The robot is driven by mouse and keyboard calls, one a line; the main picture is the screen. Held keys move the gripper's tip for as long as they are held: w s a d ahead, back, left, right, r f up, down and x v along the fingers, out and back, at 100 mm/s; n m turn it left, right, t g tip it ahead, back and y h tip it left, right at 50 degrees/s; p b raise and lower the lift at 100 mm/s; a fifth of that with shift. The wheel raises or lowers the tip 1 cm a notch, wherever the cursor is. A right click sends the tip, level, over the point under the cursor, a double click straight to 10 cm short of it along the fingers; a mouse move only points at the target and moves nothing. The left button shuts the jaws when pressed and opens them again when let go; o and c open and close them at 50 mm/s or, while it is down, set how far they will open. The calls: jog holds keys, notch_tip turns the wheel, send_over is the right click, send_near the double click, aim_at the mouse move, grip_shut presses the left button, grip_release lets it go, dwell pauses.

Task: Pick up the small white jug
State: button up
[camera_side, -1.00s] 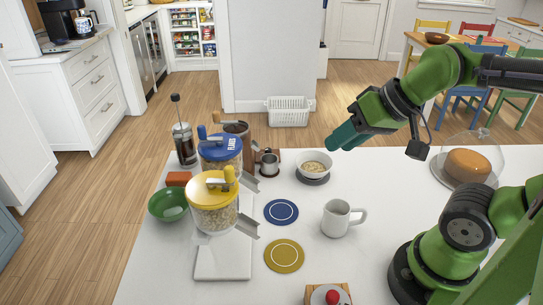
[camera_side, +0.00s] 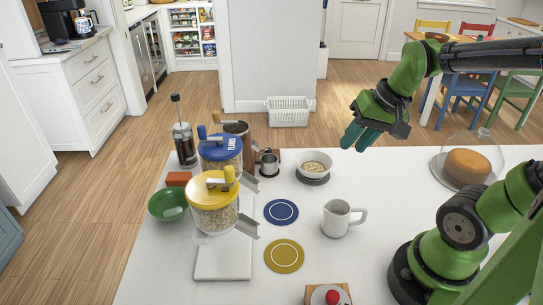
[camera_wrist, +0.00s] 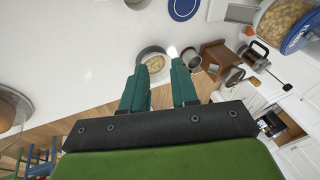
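The small white jug (camera_side: 338,218) stands upright on the white counter, with its handle toward the right. In the wrist view a white piece at the top edge (camera_wrist: 138,3) may be part of it, mostly cut off. My gripper (camera_side: 356,140) is in the air above the far side of the counter, well above and behind the jug. In the wrist view its two teal fingers (camera_wrist: 158,80) are apart with nothing between them.
A cereal bowl (camera_side: 315,164) stands behind the jug. Blue (camera_side: 281,212) and yellow (camera_side: 285,256) coasters lie to its left, near two cereal dispensers (camera_side: 213,205). A domed cake (camera_side: 467,169) is at the right.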

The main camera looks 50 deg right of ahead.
aim_at(365, 215)
jog(key=s+d+f+m+g+y, duration=0.2)
jog(key=s+d+f+m+g, duration=0.2)
jog(key=d+m, duration=0.35)
jog(key=shift+m+g+y, duration=0.35)
jog(key=shift+g+y, duration=0.15)
jog(key=shift+y, duration=0.2)
jog(key=x, duration=1.6)
jog(key=shift+s+a+f, duration=0.15)
jog(key=shift+s+a, duration=0.3)
jog(key=shift+a, duration=0.1)
grip_shut()
